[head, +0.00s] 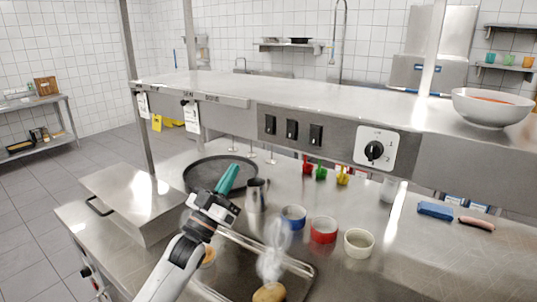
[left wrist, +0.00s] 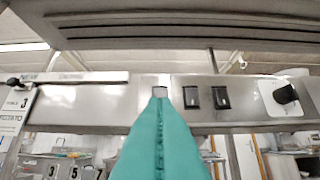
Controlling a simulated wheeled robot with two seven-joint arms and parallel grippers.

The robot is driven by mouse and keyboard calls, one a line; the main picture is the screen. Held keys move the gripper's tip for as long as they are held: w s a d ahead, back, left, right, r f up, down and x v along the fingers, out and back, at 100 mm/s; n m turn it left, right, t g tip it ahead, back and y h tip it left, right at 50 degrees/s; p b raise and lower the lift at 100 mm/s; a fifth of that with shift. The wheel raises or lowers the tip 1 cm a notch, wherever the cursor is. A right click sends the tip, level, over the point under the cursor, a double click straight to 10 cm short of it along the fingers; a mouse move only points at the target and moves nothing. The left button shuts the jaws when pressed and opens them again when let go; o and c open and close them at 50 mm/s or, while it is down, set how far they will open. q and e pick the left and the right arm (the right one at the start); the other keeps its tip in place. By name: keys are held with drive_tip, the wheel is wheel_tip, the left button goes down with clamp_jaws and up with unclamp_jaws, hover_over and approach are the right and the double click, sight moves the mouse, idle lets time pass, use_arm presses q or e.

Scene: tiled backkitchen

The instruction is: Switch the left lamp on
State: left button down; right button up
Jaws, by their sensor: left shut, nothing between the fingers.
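Three black rocker switches are set in the steel front panel: the left switch (head: 270,124), the middle switch (head: 292,129) and the right switch (head: 315,134). The middle switch (left wrist: 191,97) and right switch (left wrist: 221,98) also show in the left wrist view; the left switch is hidden there behind my fingertips. My left gripper (head: 232,168), with teal fingers, is shut and empty, below and left of the switches in the head view. Its tip (left wrist: 160,92) lines up with the left switch's place; contact cannot be told. No lamp is clearly visible. My right gripper is not in view.
A black dial (head: 374,151) sits right of the switches. Paper tags (head: 191,117) hang at the left. Below are a dark pan (head: 198,178), a steel cup (head: 257,196), several small bowls and a dark tray (head: 308,270). A white bowl (head: 490,106) stands on the shelf.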

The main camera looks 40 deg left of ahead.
sight(269, 128)
use_arm(q)
drive_tip(key=shift+w+f, duration=0.2)
drive_tip(key=shift+f, duration=0.3)
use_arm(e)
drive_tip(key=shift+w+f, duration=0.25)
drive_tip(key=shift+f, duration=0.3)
use_arm(q)
drive_tip(key=shift+s+r, duration=0.1)
drive_tip(key=shift+r, duration=0.05)
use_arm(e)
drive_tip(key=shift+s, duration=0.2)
